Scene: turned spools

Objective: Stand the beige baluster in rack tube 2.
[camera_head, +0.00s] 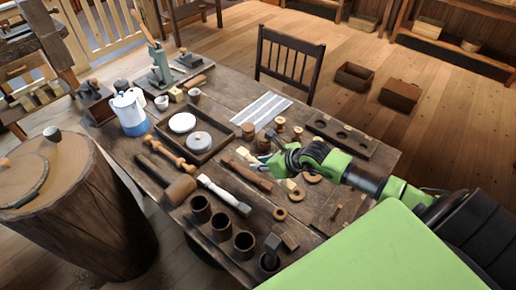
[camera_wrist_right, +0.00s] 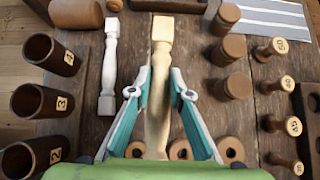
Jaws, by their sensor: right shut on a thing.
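The beige baluster (camera_wrist_right: 159,85) lies lengthwise between the fingers of my right gripper (camera_wrist_right: 160,98), its square end pointing away from me. In the head view, my right gripper (camera_head: 270,160) is shut on it, and the baluster's pale square end (camera_head: 243,153) sticks out beyond the fingers. I cannot tell how high it is above the table. Rack tube 2 (camera_wrist_right: 32,157) is a brown upright cup at the lower left of the wrist view, partly cut off. In the head view tube 2 (camera_head: 244,244) stands in a row of tubes, open and seemingly empty. My left gripper is out of view.
A white baluster (camera_head: 222,193) lies between the gripper and the tubes. Wooden rings (camera_head: 296,195) and numbered spools (camera_wrist_right: 277,83) lie close by.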

